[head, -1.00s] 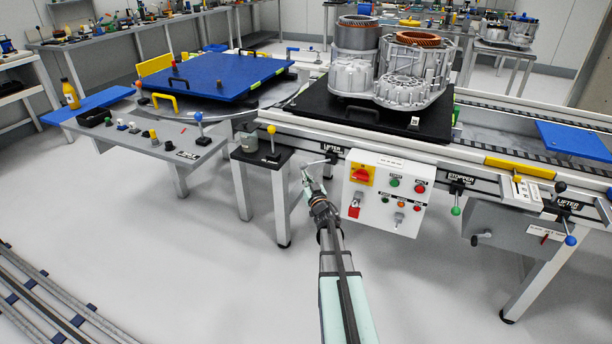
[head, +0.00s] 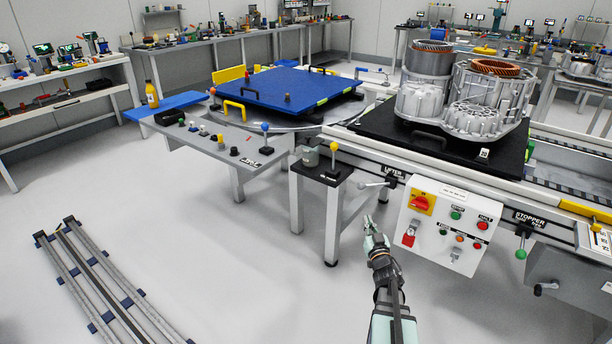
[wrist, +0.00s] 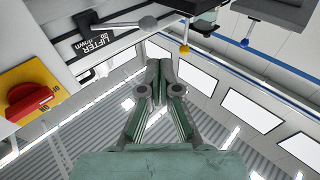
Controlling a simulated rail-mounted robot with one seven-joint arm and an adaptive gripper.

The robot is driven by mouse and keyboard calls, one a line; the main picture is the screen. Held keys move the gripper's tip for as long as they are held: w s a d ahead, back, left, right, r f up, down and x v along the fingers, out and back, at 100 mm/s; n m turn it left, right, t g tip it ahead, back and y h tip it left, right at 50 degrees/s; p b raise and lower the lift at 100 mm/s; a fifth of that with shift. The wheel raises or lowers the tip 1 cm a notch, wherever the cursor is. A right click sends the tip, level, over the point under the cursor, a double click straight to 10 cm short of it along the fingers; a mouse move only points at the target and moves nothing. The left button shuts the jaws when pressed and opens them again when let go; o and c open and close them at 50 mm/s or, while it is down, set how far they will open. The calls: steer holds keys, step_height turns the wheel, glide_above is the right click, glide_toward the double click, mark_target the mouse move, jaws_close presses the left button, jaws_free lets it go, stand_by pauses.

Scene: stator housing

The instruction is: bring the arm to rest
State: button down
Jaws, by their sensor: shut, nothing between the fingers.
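My gripper (head: 369,228) is in the lower middle of the head view, in front of the conveyor frame and left of the white control box (head: 448,226). In the wrist view my gripper (wrist: 159,66) has its fingers together with nothing between them. It is apart from everything around it. The stator housing (head: 487,103) stands upright on the black plate (head: 388,125) on the conveyor, with copper windings at its top. A second housing part (head: 423,82) stands beside it.
The lifter lever (head: 375,184) sticks out close above my gripper; it also shows in the wrist view (wrist: 146,23). A red rotary switch (wrist: 30,102) is at the wrist view's left. A yellow-knobbed lever (head: 334,148) stands on a small post table.

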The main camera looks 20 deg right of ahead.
steer(key=s+d+f+m+g+h, duration=0.1)
steer(key=s+f+g, duration=0.2)
steer(key=f+g, duration=0.35)
steer(key=s+d+f+m+g+h, duration=0.1)
steer(key=s+d+f+m+g, duration=0.2)
steer(key=f, duration=0.6)
steer(key=s+a+f+n+g+y, duration=0.2)
steer(key=s+a+f+g+y, duration=0.35)
steer(key=s+a+f, duration=0.75)
steer(key=s+a+f+n+g+y, duration=0.1)
steer(key=s+a+f+n+g, duration=0.2)
steer(key=s+a, duration=0.55)
steer(key=s+a+f+g+y, duration=0.1)
steer(key=s+a+f+g, duration=0.25)
steer(key=s+a, duration=0.55)
steer(key=s+a+f+n+g+y, duration=0.15)
steer(key=s+a+g, duration=0.25)
steer(key=s+a, duration=0.55)
step_height(320, 180, up, 12)
steer(key=w+a+h+p, duration=0.1)
steer(key=w+p, duration=0.1)
steer(key=p, duration=1.1)
steer(key=shift+a+r+n, duration=0.2)
steer(key=shift+a+n, duration=0.1)
steer(key=shift+n, duration=0.15)
